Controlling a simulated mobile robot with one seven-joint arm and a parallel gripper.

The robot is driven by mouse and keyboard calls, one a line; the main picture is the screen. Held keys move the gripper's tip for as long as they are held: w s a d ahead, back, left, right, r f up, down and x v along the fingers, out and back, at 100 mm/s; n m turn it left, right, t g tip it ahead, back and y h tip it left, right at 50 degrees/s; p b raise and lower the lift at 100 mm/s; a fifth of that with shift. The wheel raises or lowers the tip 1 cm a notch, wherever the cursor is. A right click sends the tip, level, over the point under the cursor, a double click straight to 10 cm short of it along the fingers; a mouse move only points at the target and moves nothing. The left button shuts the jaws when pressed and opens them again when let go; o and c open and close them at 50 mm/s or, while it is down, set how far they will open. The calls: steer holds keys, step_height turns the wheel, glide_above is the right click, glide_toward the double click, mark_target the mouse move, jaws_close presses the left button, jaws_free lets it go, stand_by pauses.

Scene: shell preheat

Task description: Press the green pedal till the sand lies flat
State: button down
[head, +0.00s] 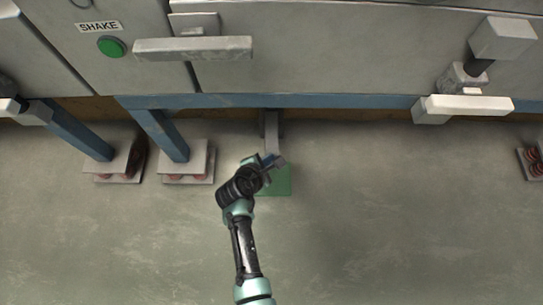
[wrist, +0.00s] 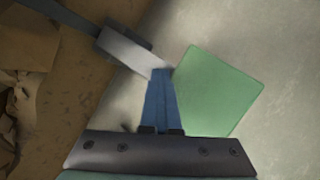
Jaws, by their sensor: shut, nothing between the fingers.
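The green pedal (head: 279,181) is a flat square plate low over the floor, below the machine's front. It also shows in the wrist view (wrist: 220,90), right of my fingers. A grey metal arm (head: 271,130) runs from under the machine to the pedal. My gripper (head: 277,161) is at the pedal's machine-side edge and covers part of it. In the wrist view its blue fingers (wrist: 161,75) are together and empty, with their tips by the joint of grey arm and pedal. I cannot tell whether they touch. No sand is visible in either view.
The machine has a green button (head: 111,46) under a SHAKE label and a protruding grey handle (head: 193,48). Blue legs (head: 165,135) stand on spring-mounted feet (head: 187,160) to the left. The floor (head: 400,220) is clear right of the pedal.

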steer(key=shift+s+f+b, duration=0.2)
steer(key=shift+f+b, duration=0.3)
steer(key=shift+f, duration=0.4)
steer(key=shift+s+f+b, duration=0.15)
steer(key=shift+f+b, duration=0.35)
steer(key=shift+f, duration=0.35)
stand_by(0.8)
steer(key=shift+r, duration=0.15)
step_height(320, 180, up, 5)
steer(key=p, duration=0.5)
steer(key=shift+r+p, duration=0.1)
steer(key=shift+p, duration=0.3)
steer(key=shift+w+r, duration=0.2)
steer(key=shift+r, duration=0.15)
steer(key=shift+r+p, duration=0.1)
steer(key=shift+p, duration=0.2)
steer(key=r+p, duration=0.5)
steer(key=shift+w, duration=0.25)
stand_by(2.0)
